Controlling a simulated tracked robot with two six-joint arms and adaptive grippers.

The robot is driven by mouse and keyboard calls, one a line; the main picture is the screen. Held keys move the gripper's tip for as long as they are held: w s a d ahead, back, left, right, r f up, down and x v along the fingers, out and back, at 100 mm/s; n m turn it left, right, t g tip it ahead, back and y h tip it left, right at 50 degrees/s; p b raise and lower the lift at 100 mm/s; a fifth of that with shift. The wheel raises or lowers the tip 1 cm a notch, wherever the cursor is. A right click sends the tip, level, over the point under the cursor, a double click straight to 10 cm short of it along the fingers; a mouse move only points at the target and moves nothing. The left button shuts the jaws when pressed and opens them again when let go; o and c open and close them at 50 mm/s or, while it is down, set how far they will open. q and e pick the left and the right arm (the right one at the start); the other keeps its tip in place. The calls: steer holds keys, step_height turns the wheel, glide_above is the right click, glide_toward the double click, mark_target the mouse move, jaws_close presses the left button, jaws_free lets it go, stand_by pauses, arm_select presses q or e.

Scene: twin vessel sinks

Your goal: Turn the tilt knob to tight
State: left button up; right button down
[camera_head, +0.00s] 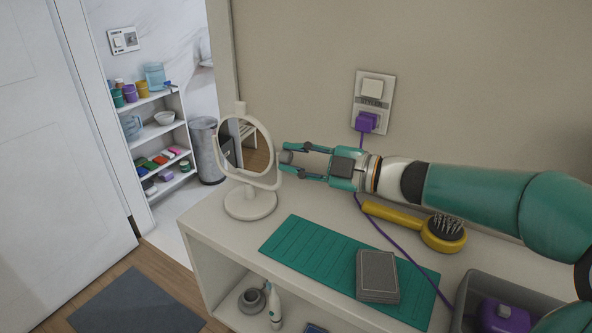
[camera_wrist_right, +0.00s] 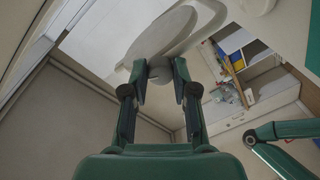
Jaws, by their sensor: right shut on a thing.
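A white round mirror (camera_head: 262,152) stands upright on a round base (camera_head: 250,203) at the left end of the counter. Its frame and yoke also show in the wrist view (camera_wrist_right: 165,32). My right gripper (camera_head: 285,158) reaches in from the right to the mirror's right side. In the wrist view its fingertips (camera_wrist_right: 160,84) are shut on a small grey rounded knob (camera_wrist_right: 160,71) beside the mirror's rim. The fingers hide part of the knob, and no tight mark is readable. My left gripper does not show in the head view.
A teal mat (camera_head: 300,248) with a grey box (camera_head: 377,276) lies on the counter. A yellow hairbrush (camera_head: 400,216) and purple cord lie under my right arm. A grey bin (camera_head: 520,290) is at right. A wall outlet (camera_head: 372,100) is behind.

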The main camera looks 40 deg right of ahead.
steer(key=n+b, duration=0.1)
steer(key=n, duration=0.1)
steer(key=n+b, duration=0.2)
steer(key=shift+a+f, duration=0.15)
steer(key=shift+f, duration=0.05)
steer(key=shift+n, duration=0.3)
steer(key=c, duration=0.9)
jaws_free()
steer(key=shift+r, duration=0.1)
steer(key=shift+s, duration=0.1)
steer(key=shift+s+d, duration=0.15)
steer(key=shift+d, duration=0.05)
steer(key=v, duration=1.1)
steer(key=shift+s, duration=0.25)
steer(key=shift+r, duration=0.15)
